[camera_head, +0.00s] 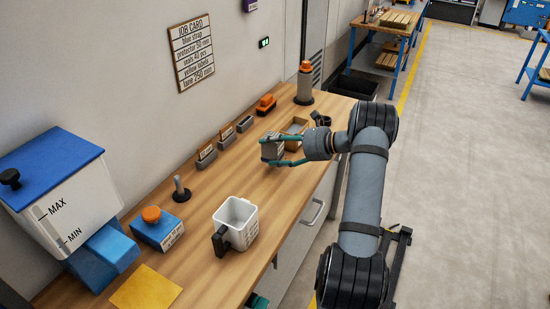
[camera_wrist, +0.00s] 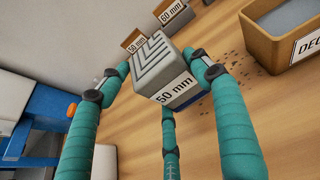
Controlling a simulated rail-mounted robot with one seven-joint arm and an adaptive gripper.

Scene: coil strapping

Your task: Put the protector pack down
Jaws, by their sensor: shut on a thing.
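The protector pack (camera_wrist: 162,66) is a grey block with a ridged top and a "50 mm" label, in the wrist view's upper middle. In the head view the pack (camera_head: 272,148) sits at the end of my arm, over the wooden bench. My gripper (camera_wrist: 160,78) has teal fingers pressed on the pack's sides, with a third finger below it. In the head view my gripper (camera_head: 284,150) reaches in from the right. I cannot tell whether the pack's underside touches the bench.
Small labelled holders (camera_head: 206,156) line the wall side of the bench (camera_head: 215,190). A white mug (camera_head: 236,222) and a blue box with an orange knob (camera_head: 158,230) stand nearer.

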